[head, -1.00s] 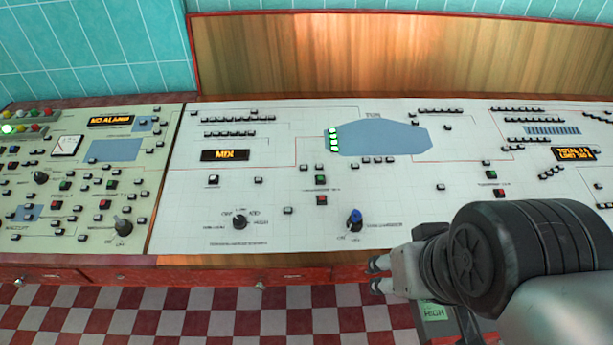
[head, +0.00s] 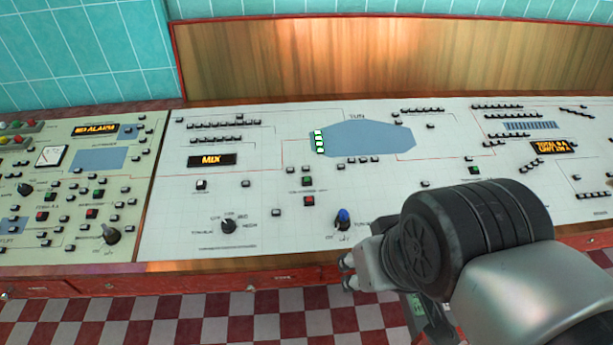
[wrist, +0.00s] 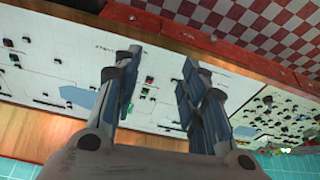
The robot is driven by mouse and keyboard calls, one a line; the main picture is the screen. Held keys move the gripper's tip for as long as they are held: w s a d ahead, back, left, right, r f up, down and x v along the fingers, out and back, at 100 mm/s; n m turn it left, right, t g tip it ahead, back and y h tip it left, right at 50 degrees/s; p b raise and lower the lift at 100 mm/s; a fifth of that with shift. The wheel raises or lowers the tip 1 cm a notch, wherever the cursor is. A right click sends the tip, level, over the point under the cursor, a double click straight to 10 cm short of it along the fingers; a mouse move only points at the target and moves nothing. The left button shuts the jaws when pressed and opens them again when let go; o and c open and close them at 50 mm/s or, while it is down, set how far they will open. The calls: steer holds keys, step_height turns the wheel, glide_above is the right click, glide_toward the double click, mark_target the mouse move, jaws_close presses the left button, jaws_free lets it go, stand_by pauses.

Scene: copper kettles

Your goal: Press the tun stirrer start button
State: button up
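A green button (head: 306,181) sits on the white panel (head: 260,165), with a red button (head: 309,201) just below it. They are left of and below the blue tun shape (head: 365,138); the small label between them is too blurred to read. A second green button (head: 474,170) lies further right. My gripper (head: 347,272) is low at the panel's front edge, right of and nearer than the green-red pair, apart from both. In the wrist view its two fingers (wrist: 160,85) are spread and empty, and the green button (wrist: 144,93) shows between them.
A blue-topped knob (head: 342,217) stands up between my gripper and the buttons. A black selector knob (head: 228,226) is to its left. An amber MIX display (head: 211,160) is further left. A wooden backboard (head: 390,60) rises behind the panel. Checkered floor (head: 180,320) lies in front.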

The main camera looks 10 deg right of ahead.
jaws_close()
stand_by(1.4)
